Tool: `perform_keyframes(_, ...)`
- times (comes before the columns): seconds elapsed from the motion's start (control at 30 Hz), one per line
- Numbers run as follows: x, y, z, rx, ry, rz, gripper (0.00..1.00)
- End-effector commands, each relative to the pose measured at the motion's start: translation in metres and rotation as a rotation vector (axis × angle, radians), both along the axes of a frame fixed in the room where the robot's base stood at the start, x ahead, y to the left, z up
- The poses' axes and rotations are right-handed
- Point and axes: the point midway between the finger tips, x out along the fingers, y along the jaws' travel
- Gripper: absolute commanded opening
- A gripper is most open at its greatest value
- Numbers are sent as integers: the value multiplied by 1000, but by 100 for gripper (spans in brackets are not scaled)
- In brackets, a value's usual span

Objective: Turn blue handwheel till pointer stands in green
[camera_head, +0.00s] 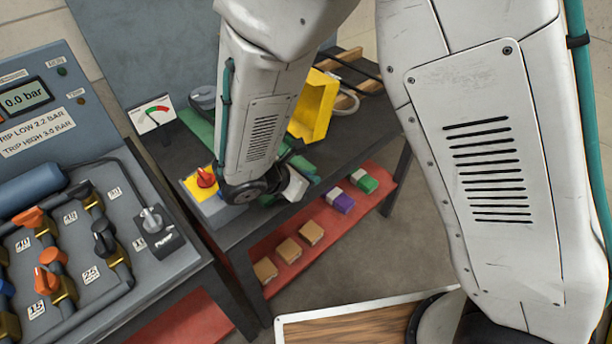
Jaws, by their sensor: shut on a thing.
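A small white gauge (152,114) stands at the left back of the dark bench, with green and red on its scale. Its pointer is too small to read surely. I cannot make out a blue handwheel; my arm covers the middle of the bench. My gripper (290,172) is low over the bench's front part, mostly hidden by my wrist. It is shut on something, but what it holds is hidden.
A red knob (205,177) on a yellow plate is close left of my wrist. A yellow open box (314,106) stands behind. A grey control panel (110,215) with valves fills the left. Blocks lie on the red lower shelf (283,252).

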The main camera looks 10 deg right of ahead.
Motion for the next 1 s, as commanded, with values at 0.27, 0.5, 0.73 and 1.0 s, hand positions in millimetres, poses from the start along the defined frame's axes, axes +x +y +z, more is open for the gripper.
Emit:
perform_keyframes(0.27, 2, -3, -3, 147, 95, -2, 0)
perform_keyframes(0.5, 2, -4, -6, 215, 146, -1, 0)
perform_keyframes(0.73, 2, -3, -7, 235, 160, -1, 0)
perform_keyframes(1.0, 1, -3, -7, 234, 159, -1, 0)
